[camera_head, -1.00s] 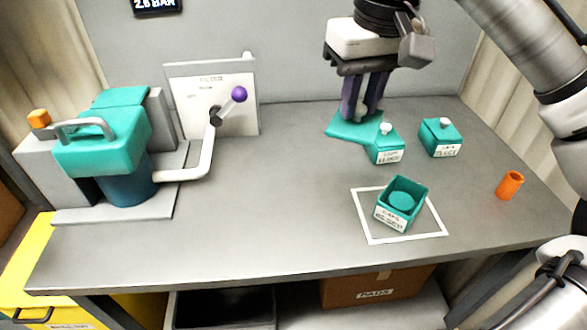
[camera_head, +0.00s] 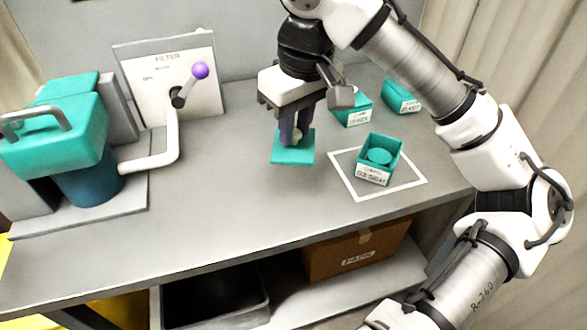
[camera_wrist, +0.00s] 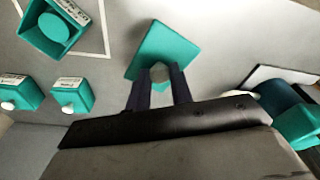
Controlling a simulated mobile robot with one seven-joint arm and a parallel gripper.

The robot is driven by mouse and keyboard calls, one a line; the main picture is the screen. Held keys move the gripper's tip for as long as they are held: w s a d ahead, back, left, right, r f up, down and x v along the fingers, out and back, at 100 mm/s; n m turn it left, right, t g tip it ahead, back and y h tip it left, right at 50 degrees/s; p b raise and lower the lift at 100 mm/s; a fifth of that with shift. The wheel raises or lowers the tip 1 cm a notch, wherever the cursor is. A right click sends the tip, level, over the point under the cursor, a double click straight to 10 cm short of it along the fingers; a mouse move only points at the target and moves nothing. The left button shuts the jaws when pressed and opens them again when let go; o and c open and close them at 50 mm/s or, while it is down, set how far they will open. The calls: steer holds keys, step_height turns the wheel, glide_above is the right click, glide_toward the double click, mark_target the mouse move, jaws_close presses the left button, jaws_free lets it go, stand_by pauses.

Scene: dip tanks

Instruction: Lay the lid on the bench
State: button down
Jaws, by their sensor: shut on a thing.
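The lid (camera_head: 292,155) is a flat teal square with a pale knob. My gripper (camera_head: 295,137) is shut on the knob, pointing down, with the plate below its fingers. The lid also shows beyond the fingers in the wrist view (camera_wrist: 163,46). It is over the grey bench (camera_head: 225,180), left of the open tank; I cannot tell whether it touches the surface. The open teal tank (camera_head: 381,172) stands inside a white outline, with a round teal piece inside. It also shows at upper left in the wrist view (camera_wrist: 40,42).
Two lidded teal tanks (camera_head: 353,115) (camera_head: 403,100) stand behind the open one. At left are a teal-topped machine (camera_head: 55,140), a white pipe (camera_head: 150,163) and a filter panel with a purple-knobbed lever (camera_head: 200,71). Bench front and centre are clear. A cardboard box (camera_head: 350,255) sits below.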

step_height(320, 180, down, 10)
steer(key=shift+f, duration=0.1)
stand_by(0.4)
steer(key=shift+f+b, duration=0.2)
steer(key=shift+b, duration=0.1)
steer(key=c, duration=1.3)
jaws_free()
steer(key=shift+o, duration=0.3)
steer(key=r, duration=0.4)
steer(key=s+r, duration=0.1)
steer(key=r, duration=0.3)
steer(key=d+r+p, duration=0.1)
steer(key=r, duration=0.3)
steer(key=shift+s+d+r, duration=0.1)
steer(key=shift+s+r, duration=0.1)
